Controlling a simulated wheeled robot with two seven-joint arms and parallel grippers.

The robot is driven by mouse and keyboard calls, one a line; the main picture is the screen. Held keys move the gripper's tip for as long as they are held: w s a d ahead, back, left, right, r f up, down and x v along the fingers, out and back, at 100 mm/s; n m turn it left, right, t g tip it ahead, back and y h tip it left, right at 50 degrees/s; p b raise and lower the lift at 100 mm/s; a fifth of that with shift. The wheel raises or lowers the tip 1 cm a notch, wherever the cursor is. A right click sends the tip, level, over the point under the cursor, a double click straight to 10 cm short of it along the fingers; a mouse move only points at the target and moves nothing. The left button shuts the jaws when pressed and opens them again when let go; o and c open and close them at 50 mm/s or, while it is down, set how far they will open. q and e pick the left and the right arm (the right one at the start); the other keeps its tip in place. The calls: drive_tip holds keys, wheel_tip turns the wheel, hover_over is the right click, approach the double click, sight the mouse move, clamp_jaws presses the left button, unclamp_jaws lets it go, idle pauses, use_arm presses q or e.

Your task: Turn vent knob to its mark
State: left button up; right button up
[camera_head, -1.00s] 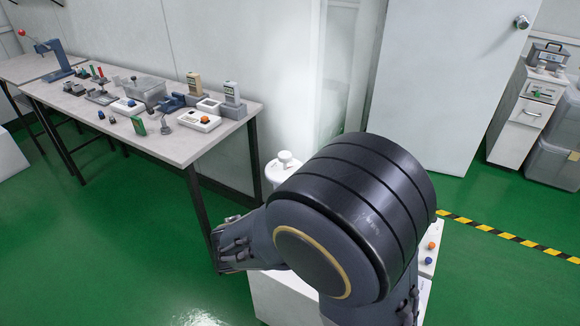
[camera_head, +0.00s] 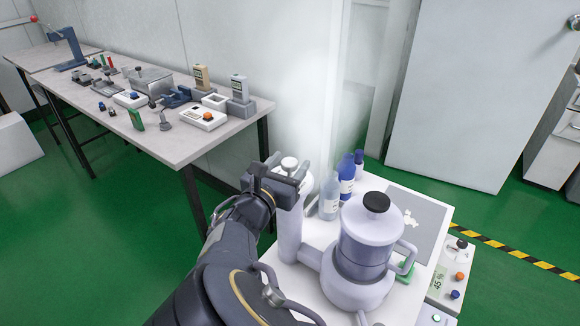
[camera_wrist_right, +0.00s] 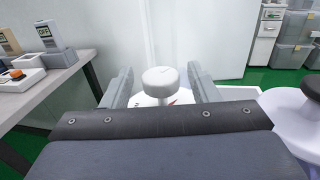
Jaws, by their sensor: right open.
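The vent knob (camera_head: 290,162) is a white round knob on top of a white vessel on the white bench. In the right wrist view the knob (camera_wrist_right: 160,80) stands between the two grey fingers, with gaps on both sides. A small reddish mark (camera_wrist_right: 174,100) shows on the pale face below it; the rest of that face is hidden by the knob and my gripper. My right gripper (camera_head: 288,170) is open, with its fingers around the knob and not closed on it. My left gripper is not in view.
A white pot-like apparatus with a black knob (camera_head: 376,201) stands close to the right of my right arm. Several bottles (camera_head: 347,173) stand behind it. A grey table (camera_head: 180,148) with handheld testers stands at the left. Green floor lies between.

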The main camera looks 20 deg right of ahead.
drive_tip(key=shift+w+d, duration=0.25)
drive_tip(key=shift+d, duration=0.05)
drive_tip(key=c, duration=0.9)
drive_tip(key=shift+r+p, duration=0.1)
drive_tip(key=shift+p, duration=0.2)
drive_tip(key=shift+c, duration=0.2)
drive_tip(key=m+g+h+p, duration=0.2)
drive_tip(key=m+g+p, duration=0.1)
drive_tip(key=g+p, duration=0.1)
drive_tip(key=m+g+h+p, duration=0.2)
drive_tip(key=m+g+p, duration=0.1)
drive_tip(key=g+p, duration=0.2)
drive_tip(key=shift+r+m+p, duration=0.1)
drive_tip(key=shift+m+p, duration=0.2)
drive_tip(key=shift+p, duration=0.9)
drive_tip(key=m+g+p, duration=0.1)
drive_tip(key=m+g, duration=0.1)
drive_tip(key=g, duration=0.2)
drive_tip(key=shift+p, duration=0.35)
drive_tip(key=shift+f+m+g+p, duration=0.25)
drive_tip(key=shift+m+g+p, duration=0.15)
drive_tip(key=shift+m+g, duration=0.75)
drive_tip(key=shift+g, duration=0.45)
